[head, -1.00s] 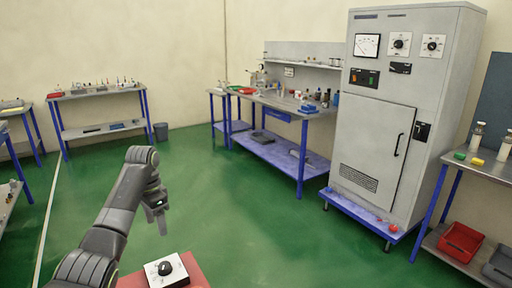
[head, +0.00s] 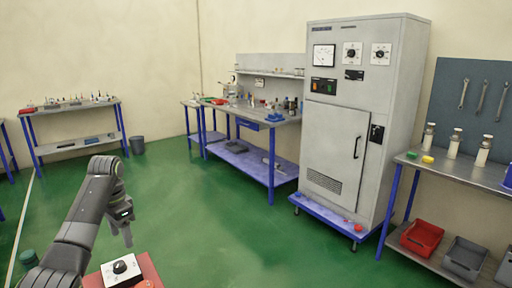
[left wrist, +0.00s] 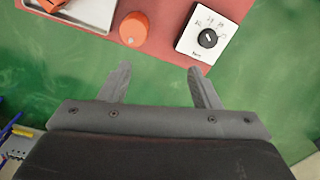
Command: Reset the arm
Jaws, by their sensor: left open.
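My left gripper (head: 124,236) hangs at the lower left of the head view, above the green floor beside a red-topped stand (head: 150,270). In the left wrist view its two fingers (left wrist: 160,82) are spread apart, with nothing between them. A white panel with a black rotary knob (head: 121,267) sits on the red top. The knob panel also shows in the left wrist view (left wrist: 209,36), just beyond the right fingertip and apart from it. My right gripper is in neither view.
An orange round cap (left wrist: 134,29) and a grey tray (left wrist: 92,14) lie on the red top. A tall grey cabinet (head: 335,150) stands at the right, with a workbench (head: 240,155) beside it. A shelf table with red bin (head: 421,237) is far right. Green floor between is clear.

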